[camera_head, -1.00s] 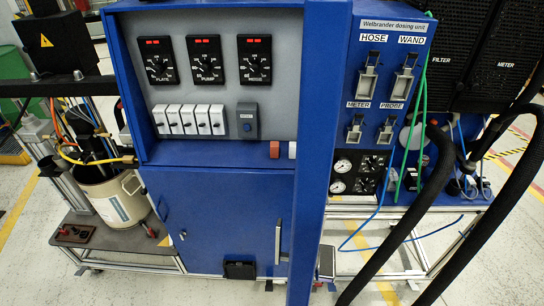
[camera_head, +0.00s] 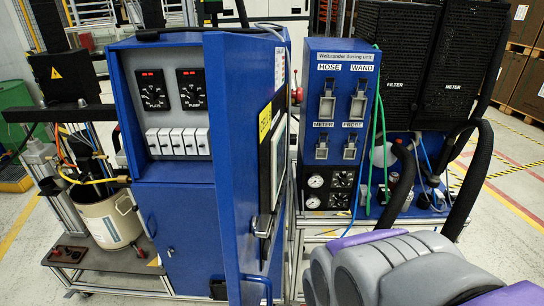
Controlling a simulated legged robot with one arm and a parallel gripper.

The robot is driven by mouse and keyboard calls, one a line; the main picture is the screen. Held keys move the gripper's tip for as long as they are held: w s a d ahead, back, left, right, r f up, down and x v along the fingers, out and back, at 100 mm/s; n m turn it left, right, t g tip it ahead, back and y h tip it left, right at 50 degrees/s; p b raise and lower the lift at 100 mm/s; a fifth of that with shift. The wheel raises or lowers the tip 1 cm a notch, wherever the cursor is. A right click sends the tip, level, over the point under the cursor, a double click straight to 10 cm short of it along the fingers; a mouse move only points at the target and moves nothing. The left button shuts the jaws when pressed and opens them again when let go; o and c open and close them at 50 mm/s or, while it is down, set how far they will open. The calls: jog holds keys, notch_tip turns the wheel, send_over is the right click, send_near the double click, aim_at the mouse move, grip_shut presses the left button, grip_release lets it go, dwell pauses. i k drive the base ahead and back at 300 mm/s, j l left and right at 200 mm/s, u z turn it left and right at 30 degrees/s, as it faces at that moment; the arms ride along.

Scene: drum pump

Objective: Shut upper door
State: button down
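The blue cabinet (camera_head: 163,58) stands at left centre in the head view. Its upper door (camera_head: 240,150) is open and sticks out toward me, showing its outer face at a steep slant. That face has a dark-framed pane (camera_head: 272,150), a yellow label (camera_head: 265,122) and a handle (camera_head: 262,226). The door hides the right part of the dial panel (camera_head: 175,122), where two dials and a row of white switches show. The lower front (camera_head: 188,225) of the cabinet looks closed. My arm's grey and purple parts show at bottom right; my gripper is not in view.
The dosing unit (camera_head: 340,75) stands right of the door, with black hoses (camera_head: 480,170) and black filter boxes (camera_head: 385,60) beside it. A beige bucket (camera_head: 108,218) stands on a low bench at left. Bare floor (camera_head: 505,230) shows at far right.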

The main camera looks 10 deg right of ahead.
aim_at(246, 76)
jog(key=k+j, duration=0.1)
jog(key=k, duration=0.4)
jog(key=k+u, duration=0.15)
jog(key=k, duration=0.35)
